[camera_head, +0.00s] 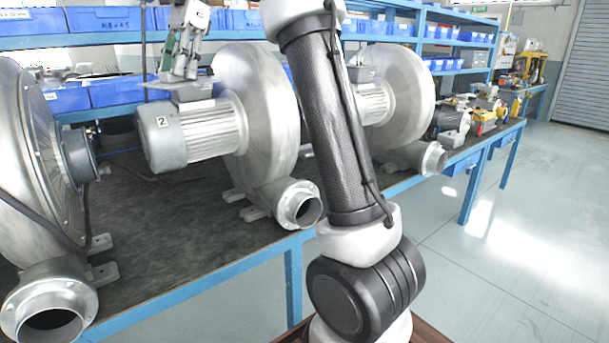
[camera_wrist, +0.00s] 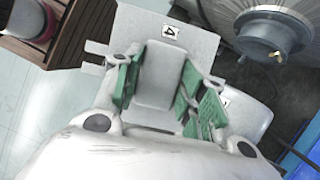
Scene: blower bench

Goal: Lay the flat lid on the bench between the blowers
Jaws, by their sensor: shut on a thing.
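The flat lid is a grey plate with a raised block and a "4" label. In the wrist view the lid (camera_wrist: 197,46) is held by the block between the green pads of my gripper (camera_wrist: 160,85). In the head view my gripper (camera_head: 181,72) is high at the back, with the plate (camera_head: 160,85) under its fingers, over or behind the motor marked 2 (camera_head: 165,140). I cannot tell how much gap lies between plate and motor. The dark bench top (camera_head: 150,225) shows bare between the left blower (camera_head: 40,170) and the middle blower (camera_head: 255,110).
A third blower (camera_head: 400,90) stands further right, partly behind my arm. Blower outlets (camera_head: 300,205) reach toward the bench's blue front edge. Shelves with blue bins (camera_head: 115,90) stand behind. In the wrist view a wooden slatted surface (camera_wrist: 85,30) and a blower (camera_wrist: 270,35) show.

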